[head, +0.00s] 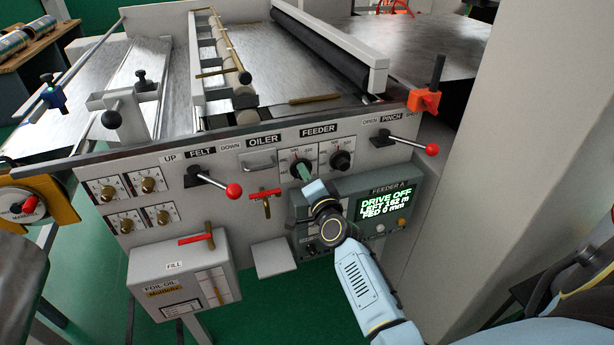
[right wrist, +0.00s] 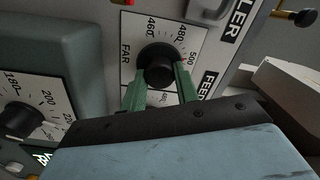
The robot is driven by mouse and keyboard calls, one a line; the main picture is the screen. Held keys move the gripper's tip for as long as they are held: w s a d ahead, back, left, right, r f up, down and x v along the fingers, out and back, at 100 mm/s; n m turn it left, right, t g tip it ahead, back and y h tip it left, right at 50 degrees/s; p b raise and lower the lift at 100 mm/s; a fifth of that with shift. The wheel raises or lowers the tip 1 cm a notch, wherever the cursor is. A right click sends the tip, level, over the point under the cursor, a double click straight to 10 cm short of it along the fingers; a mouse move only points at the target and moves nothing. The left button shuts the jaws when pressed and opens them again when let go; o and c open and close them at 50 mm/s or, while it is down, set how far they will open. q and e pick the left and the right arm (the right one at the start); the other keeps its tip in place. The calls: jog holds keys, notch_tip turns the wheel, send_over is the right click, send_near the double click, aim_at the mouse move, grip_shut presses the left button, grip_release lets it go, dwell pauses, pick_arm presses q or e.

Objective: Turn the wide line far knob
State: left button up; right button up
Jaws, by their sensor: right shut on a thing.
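The black FAR knob (right wrist: 157,62) shows in the right wrist view, on a white dial plate with marks around 460, 480 and 500. My right gripper (right wrist: 160,78) has its green fingers on both sides of this knob and is shut on it. In the head view my right gripper (head: 303,172) reaches up to the left dial under the FEEDER label and largely hides the knob there. The knob's pointer cannot be read. My left gripper is not in view.
A second black knob (head: 340,160) sits just right of the held one. Below is a FEEDER A display (head: 385,205) reading DRIVE OFF. A red-ball FELT lever (head: 234,190), a PINCH lever (head: 431,149) and a red-handled valve (head: 265,194) stick out nearby.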

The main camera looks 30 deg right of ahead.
jog(key=shift+m, duration=1.2)
jog(key=o, duration=1)
jog(key=shift+c, duration=0.2)
jog(key=v, duration=1.3)
jog(key=shift+s, duration=0.25)
jog(key=shift+f, duration=0.15)
